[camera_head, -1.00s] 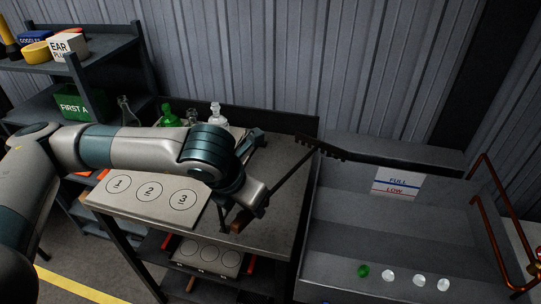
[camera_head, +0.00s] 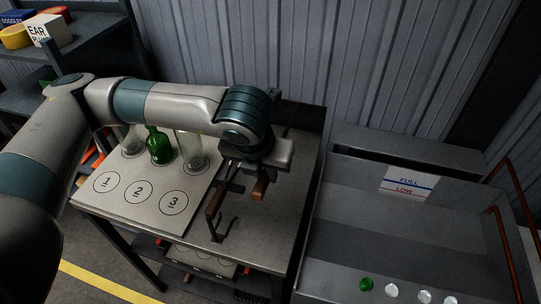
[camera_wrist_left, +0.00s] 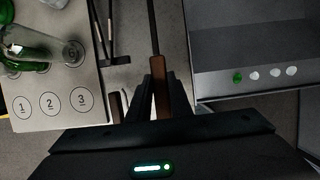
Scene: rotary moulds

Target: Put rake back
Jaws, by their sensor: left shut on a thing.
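My left gripper (camera_head: 254,172) is over the right part of the workbench (camera_head: 285,215), shut on the rake's brown handle (camera_head: 260,188). In the left wrist view the fingers (camera_wrist_left: 155,88) close on the handle (camera_wrist_left: 166,95), and the rake's thin dark shaft (camera_wrist_left: 152,30) runs towards the back of the bench. The rake's toothed head is out of sight; my arm covers that area in the head view. A dark frame with a hook (camera_head: 227,229) stands on the bench just left of the handle; it also shows in the left wrist view (camera_wrist_left: 113,45). My right gripper is not in view.
A board (camera_head: 110,205) with circles 1, 2, 3 lies left of the frame, with clear bottles and a green bottle (camera_head: 160,146) on it. A grey tank (camera_head: 345,235) with a FULL/LOW label (camera_head: 410,182) and several balls stands at right. A shelf (camera_head: 85,55) stands back left.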

